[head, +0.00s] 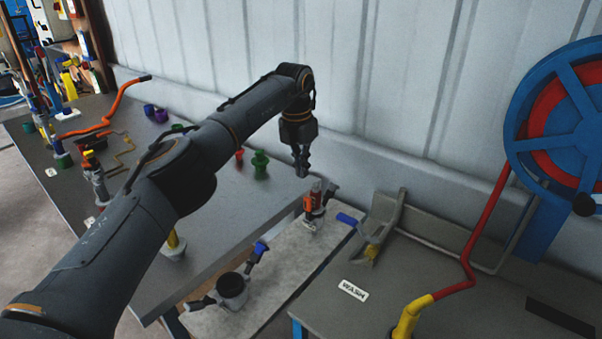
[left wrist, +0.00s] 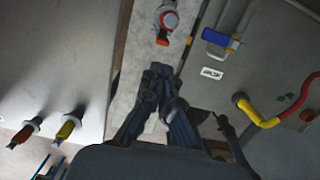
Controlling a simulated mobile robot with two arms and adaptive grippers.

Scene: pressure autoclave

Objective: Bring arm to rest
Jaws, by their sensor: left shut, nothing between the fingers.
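My left arm (head: 215,140) comes in from the left and reaches across the grey table. My left gripper (head: 301,172) hangs down from its end, above the gap near the table's right edge. It is shut and empty. In the left wrist view the gripper (left wrist: 160,72) shows with its fingertips together, pointing toward a red and grey valve fitting (left wrist: 166,20). That fitting stands on a pale bench strip, and in the head view the fitting (head: 315,205) is just below and right of the fingers. My right gripper is not in view.
A dark round fitting (head: 232,288) stands on the strip's front. The grey table (head: 215,215) holds green and red parts. A panelled wall stands behind.

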